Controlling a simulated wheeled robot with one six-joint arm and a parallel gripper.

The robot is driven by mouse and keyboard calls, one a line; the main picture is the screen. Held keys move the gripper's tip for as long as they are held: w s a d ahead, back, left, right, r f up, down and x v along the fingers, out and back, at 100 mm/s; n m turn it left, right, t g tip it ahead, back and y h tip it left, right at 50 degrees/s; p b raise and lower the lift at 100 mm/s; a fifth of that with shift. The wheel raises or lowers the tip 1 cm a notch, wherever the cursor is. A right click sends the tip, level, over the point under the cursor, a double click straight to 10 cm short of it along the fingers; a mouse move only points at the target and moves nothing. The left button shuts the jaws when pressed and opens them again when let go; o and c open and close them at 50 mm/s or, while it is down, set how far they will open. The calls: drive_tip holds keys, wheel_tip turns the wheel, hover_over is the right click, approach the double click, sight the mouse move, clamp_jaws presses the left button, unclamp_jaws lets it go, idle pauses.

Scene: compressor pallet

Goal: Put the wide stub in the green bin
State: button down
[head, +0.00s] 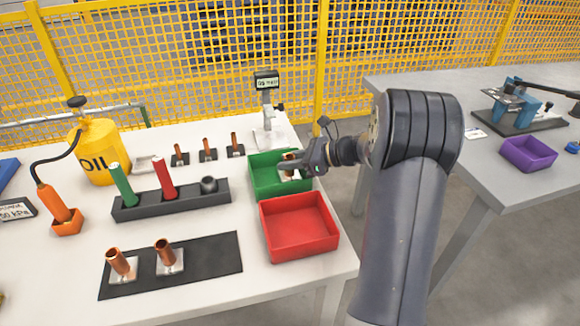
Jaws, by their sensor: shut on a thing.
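My gripper (299,163) is over the green bin (268,187), reaching in from the right. It is shut on a copper stub (289,156), which is partly hidden by the fingers. A pale patch, perhaps the stub's base plate, shows below the fingers inside the bin. I cannot tell whether the stub touches the bin floor. Two other copper stubs on pale square plates, a left one (118,262) and a right one (164,252), stand on the black mat (215,258).
An empty red bin (298,226) stands right in front of the green bin. A gauge stand (268,110) is just behind. Several thin copper stubs (206,146) stand at the back. A dark rack (205,198) with coloured handles lies to the left. A purple bin (528,154) is on the right table.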

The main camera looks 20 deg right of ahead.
drive_tip(key=shift+f, duration=0.4)
drive_tip(key=shift+s+f, duration=0.15)
drive_tip(key=shift+f, duration=0.6)
drive_tip(key=c, duration=1.5)
unclamp_jaws()
drive_tip(key=shift+f, duration=0.2)
drive_tip(key=shift+o, duration=0.2)
drive_tip(key=shift+r, duration=0.3)
drive_tip(key=r+p+v, duration=0.1)
drive_tip(key=p+v, duration=0.1)
drive_tip(key=v, duration=1)
drive_tip(key=shift+r, duration=0.1)
